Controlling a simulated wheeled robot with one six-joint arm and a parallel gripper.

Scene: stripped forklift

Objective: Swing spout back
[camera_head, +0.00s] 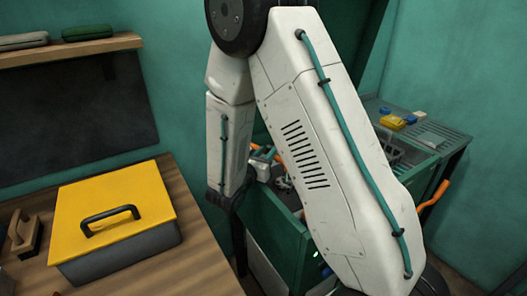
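I cannot make out a spout for certain in the head view. My white arm with its teal cable fills the middle and covers much of the scene behind it. At the lower end of my forearm is a dark end part, likely my gripper (229,199), in front of the left side of a green cabinet (278,235). Its fingers are too dark and small to tell whether they are open or shut.
A yellow-lidded toolbox (145,195) with a black handle sits on a wooden bench (205,270) at left. A shelf (75,50) holds two cases. At right, a grooved green worktop (440,140) carries small blocks; an orange handle (435,197) sticks out below.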

